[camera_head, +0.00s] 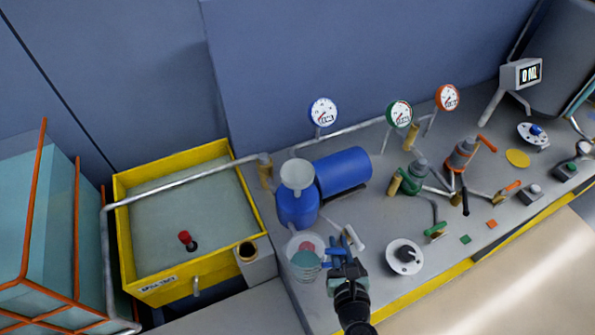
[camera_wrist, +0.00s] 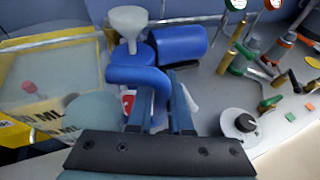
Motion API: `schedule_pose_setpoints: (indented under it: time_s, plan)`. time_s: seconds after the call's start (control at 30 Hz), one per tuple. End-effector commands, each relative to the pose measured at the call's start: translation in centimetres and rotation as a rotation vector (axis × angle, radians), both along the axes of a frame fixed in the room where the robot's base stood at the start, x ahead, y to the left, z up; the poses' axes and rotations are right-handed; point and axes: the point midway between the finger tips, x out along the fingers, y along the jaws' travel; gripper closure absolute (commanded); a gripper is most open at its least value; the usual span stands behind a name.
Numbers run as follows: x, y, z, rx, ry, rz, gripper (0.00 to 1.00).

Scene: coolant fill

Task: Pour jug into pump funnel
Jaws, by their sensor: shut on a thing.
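The jug (camera_head: 306,262) is clear with teal contents and a blue handle, and looks roughly upright at the bench's front left. I cannot tell whether it touches the bench. My gripper (camera_head: 338,252) is at its right side, shut on the blue handle. In the wrist view the handle (camera_wrist: 138,76) shows close by, between and ahead of the fingers (camera_wrist: 160,105). The pump funnel (camera_head: 297,175) is pale grey and sits on top of the blue pump (camera_head: 297,208), just behind the jug. The funnel also shows in the wrist view (camera_wrist: 128,18), beyond the handle.
A blue cylinder (camera_head: 343,172) adjoins the pump. A yellow-rimmed tank (camera_head: 120,200) with a red knob (camera_head: 184,237) stands left. A white dial (camera_head: 404,257) lies right of my gripper. Pipes, gauges and valves fill the back and right of the bench (camera_head: 350,228).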

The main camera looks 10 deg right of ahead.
Motion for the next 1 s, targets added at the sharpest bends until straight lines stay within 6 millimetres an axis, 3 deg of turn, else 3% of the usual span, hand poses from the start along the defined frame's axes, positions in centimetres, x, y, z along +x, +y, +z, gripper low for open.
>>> schedule_pose_setpoints:
  time_s: [0.03, 0.3, 0.6, 0.93, 1.0]
  plan:
    - [-0.7, 1.8, 0.5, -0.002, 0.001, 0.021, 1.00]
    - [-3.9, 10.3, 3.3, 0.003, -0.002, 0.102, 1.00]
    - [-6.3, 17.2, 5.4, 0.005, -0.002, 0.173, 1.00]
    - [-6.2, 17.0, 5.4, 0.004, -0.003, 0.169, 1.00]
    - [-6.2, 17.2, 3.4, 0.002, -0.003, 0.176, 1.00]
